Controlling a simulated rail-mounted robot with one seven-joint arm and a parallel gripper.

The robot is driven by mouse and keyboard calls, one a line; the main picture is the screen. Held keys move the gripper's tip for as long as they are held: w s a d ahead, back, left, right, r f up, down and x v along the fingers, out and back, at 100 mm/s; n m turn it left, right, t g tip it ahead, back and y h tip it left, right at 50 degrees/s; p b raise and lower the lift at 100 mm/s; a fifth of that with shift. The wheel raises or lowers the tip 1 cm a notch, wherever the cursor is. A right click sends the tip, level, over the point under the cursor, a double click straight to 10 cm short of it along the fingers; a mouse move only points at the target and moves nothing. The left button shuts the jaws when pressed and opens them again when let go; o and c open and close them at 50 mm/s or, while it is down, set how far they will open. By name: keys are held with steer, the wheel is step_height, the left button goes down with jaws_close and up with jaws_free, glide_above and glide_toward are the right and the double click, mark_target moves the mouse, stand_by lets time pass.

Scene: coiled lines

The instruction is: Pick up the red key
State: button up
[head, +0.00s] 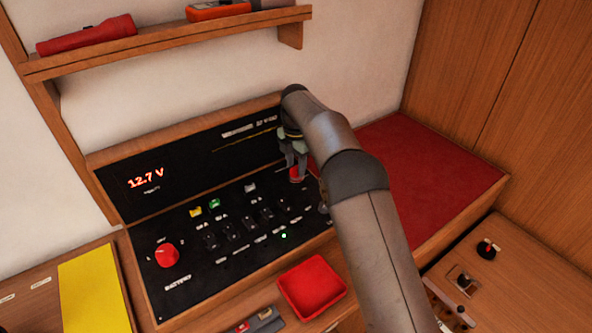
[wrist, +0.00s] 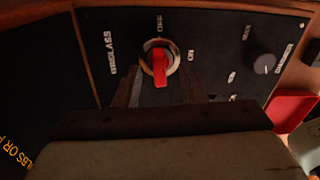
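The red key (wrist: 160,66) sits in a round metal-ringed switch on the black panel, between small white labels in the wrist view. In the head view its red (head: 297,174) shows just below my gripper (head: 295,158), at the panel's right part. In the wrist view my gripper (wrist: 161,84) is open, with one dark finger on each side of the key. A gap shows between the key and both fingers. I cannot tell how far the fingertips are from the panel face.
The black panel (head: 225,232) carries a red knob (head: 166,255), several switches and a 12.7 V display (head: 146,178). A red tray (head: 312,287) lies in front. A shelf (head: 165,42) with a red flashlight (head: 86,34) is above. A dark knob (wrist: 262,61) is near the key.

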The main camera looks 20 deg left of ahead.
steer(key=shift+f, duration=0.6)
jaws_close()
steer(key=shift+r, duration=0.15)
steer(key=shift+r, duration=1.25)
steer(key=s+d+r+b, duration=0.5)
steer(key=s+d+r, duration=0.2)
steer(key=s+r, duration=0.3)
steer(key=shift+s+d+r+b, duration=0.15)
steer(key=shift+s+b, duration=0.2)
steer(key=shift+s, duration=0.6)
